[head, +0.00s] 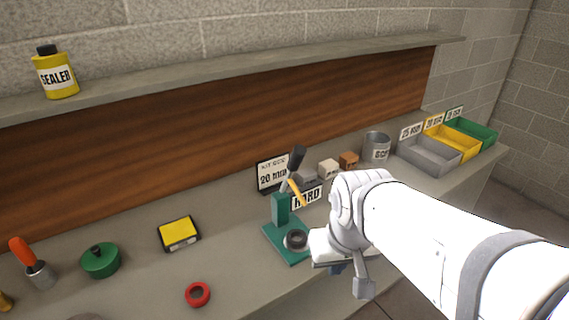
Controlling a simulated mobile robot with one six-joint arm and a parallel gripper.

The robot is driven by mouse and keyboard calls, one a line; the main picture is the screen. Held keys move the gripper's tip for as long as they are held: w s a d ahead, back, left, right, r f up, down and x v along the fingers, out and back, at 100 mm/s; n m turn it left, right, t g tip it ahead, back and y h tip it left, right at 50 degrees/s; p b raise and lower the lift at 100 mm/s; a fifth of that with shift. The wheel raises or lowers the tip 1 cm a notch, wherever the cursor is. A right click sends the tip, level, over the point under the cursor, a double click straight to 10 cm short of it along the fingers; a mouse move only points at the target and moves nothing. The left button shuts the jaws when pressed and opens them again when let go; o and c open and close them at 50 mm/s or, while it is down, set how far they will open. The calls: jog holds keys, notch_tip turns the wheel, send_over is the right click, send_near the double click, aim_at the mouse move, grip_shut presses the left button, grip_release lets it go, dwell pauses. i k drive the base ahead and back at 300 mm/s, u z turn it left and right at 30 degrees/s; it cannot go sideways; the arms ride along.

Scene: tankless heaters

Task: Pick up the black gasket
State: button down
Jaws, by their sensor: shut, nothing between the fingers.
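The black gasket (296,240) is a dark ring on the base of a green press (279,212) near the middle of the bench. My white arm reaches in from the right. My gripper (326,263) is just to the right of the gasket, low over the bench's front part. It is shut, with nothing seen held. Its fingertips are mostly hidden by its own body, and I cannot tell whether it touches the press base. A red ring (198,294) lies apart at the front left.
The bench (235,265) also holds a yellow-topped box (179,233), a green lidded pot (100,260) and an orange-handled tool (33,263) at left. A sign (272,176), small blocks (329,168), a metal can (376,147) and grey, yellow and green bins (430,157) stand behind and right.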

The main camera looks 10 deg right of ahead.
aim_at(293, 244)
jog(key=u, duration=2.05)
jog(key=k, duration=1.45)
jog(key=z, duration=0.6)
jog(key=i, duration=1)
jog(key=z, duration=0.1)
